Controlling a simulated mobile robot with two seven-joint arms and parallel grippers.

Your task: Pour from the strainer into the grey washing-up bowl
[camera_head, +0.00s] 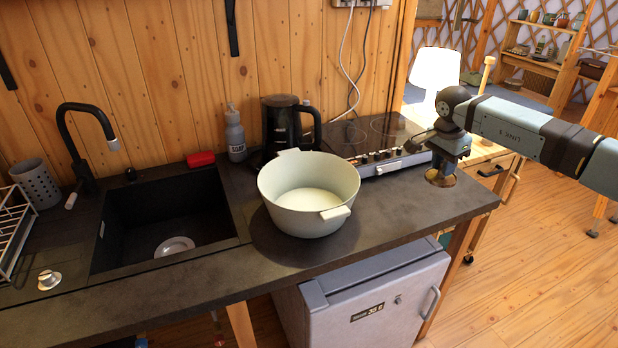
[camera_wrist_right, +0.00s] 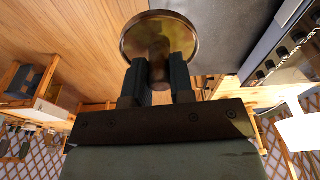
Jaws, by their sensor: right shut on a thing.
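The grey washing-up bowl (camera_head: 285,207) is a wide, pale grey-green tub with two handles. It stands on the dark counter right of the sink, and its visible inside looks empty. My right gripper (camera_head: 446,163) is at the counter's right end, to the right of the bowl and apart from it. It is shut on the strainer (camera_head: 440,179), a small round brass-coloured piece. In the right wrist view the strainer (camera_wrist_right: 160,22) shows as a round disc beyond the fingers (camera_wrist_right: 160,78). I cannot see whether anything is in it. My left gripper is out of view.
A black kettle (camera_head: 281,122) and a grey bottle (camera_head: 235,135) stand behind the bowl. A hob (camera_head: 372,165) lies between bowl and gripper, towards the back. The sink (camera_head: 165,215) with its black tap (camera_head: 84,110) is on the left. A lit lamp (camera_head: 435,68) stands behind my right gripper.

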